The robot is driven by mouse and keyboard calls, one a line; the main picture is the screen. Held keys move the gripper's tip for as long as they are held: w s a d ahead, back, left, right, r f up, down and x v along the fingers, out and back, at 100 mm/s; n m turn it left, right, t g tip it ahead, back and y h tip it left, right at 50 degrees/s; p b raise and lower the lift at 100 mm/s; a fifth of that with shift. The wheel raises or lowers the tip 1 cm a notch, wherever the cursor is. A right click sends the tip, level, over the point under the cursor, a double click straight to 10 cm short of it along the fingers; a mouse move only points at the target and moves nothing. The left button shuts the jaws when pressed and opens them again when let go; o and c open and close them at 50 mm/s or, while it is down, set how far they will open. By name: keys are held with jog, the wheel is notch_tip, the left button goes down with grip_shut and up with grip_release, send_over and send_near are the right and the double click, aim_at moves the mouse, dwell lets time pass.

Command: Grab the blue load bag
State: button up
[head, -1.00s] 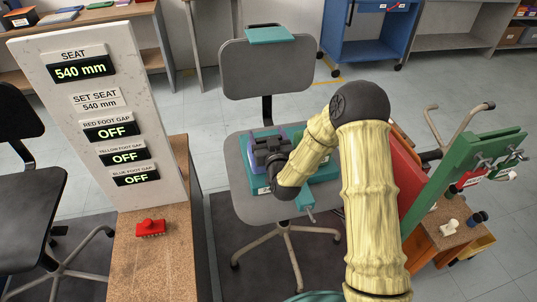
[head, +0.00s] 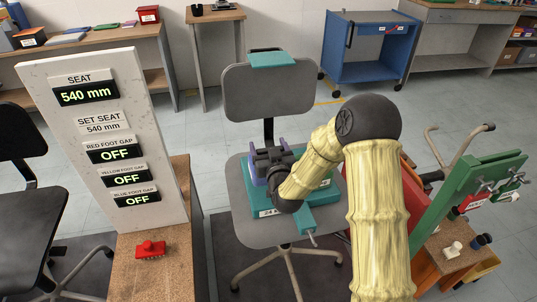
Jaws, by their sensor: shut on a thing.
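The blue load bag (head: 252,173) shows as a blue-violet shape on both sides of my gripper, over the grey chair seat (head: 247,232). My gripper (head: 270,160) is dark and shut on the bag. The gripper and wrist hide most of the bag. A teal block (head: 262,201) with a white label lies on the seat beneath and around it. I cannot tell whether the bag still touches the block.
A display board (head: 80,125) reads SEAT 540 mm, with the foot gaps OFF. A red button (head: 150,249) is on the bench at left. Green and red panels (head: 470,185) with clamps stand at right. A blue cart (head: 372,50) stands behind.

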notch_tip(320, 180, up, 6)
jog(key=shift+a+r+p, duration=0.1)
jog(key=shift+p, duration=0.25)
dwell(0.5)
